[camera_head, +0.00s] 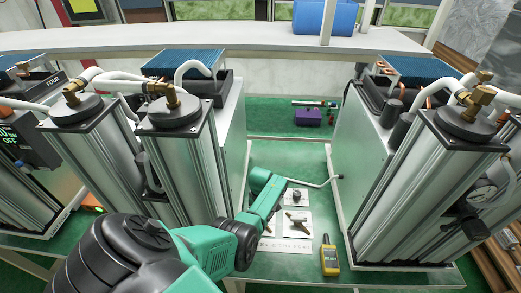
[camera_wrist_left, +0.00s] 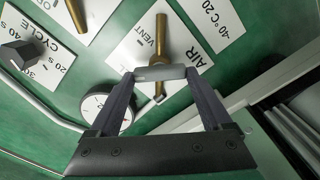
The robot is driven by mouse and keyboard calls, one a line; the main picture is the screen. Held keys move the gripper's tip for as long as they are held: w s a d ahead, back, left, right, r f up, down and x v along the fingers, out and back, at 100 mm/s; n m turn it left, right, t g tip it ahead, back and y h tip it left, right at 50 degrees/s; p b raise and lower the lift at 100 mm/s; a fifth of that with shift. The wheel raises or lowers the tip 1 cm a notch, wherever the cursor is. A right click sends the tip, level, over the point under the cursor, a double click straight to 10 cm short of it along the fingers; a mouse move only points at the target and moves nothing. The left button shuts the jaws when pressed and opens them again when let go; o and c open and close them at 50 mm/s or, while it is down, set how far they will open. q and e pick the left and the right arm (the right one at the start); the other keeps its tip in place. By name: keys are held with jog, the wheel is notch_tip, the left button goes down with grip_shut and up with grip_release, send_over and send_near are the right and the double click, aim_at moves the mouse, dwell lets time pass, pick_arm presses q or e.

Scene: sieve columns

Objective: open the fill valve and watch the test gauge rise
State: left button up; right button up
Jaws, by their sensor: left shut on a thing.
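In the left wrist view, my left gripper (camera_wrist_left: 158,85) is shut on the grey bar handle (camera_wrist_left: 160,72) of a brass valve (camera_wrist_left: 162,38). The handle lies crosswise between the fingertips. The valve is on a white plate (camera_wrist_left: 128,58) lettered VENT. I cannot read FILL there. A small white round gauge (camera_wrist_left: 93,104) shows beside the left finger, which partly covers it. Its needle is too small to read. In the head view my teal left arm reaches down to the green panel, and the fingers are hidden. My right gripper is not in view.
A grey knob (camera_wrist_left: 22,55) marked CYCLE and another brass fitting (camera_wrist_left: 82,18) are near the valve. Metal columns (camera_head: 185,165) and (camera_head: 415,185) flank the panel. A yellow handheld meter (camera_head: 329,258) lies at the front.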

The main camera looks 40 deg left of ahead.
pick_arm(q)
jog(key=n, duration=0.4)
jog(key=shift+s+n, duration=0.1)
jog(key=shift+n, duration=1.7)
jog(key=o, duration=1.2)
jog(key=shift+s, duration=0.1)
jog(key=shift+c, duration=0.2)
notch_tip(320, 180, up, 4)
jog(key=shift+f+p, duration=0.25)
jog(key=shift+p, duration=0.6)
notch_tip(320, 180, up, 11)
jog(key=b, duration=0.1)
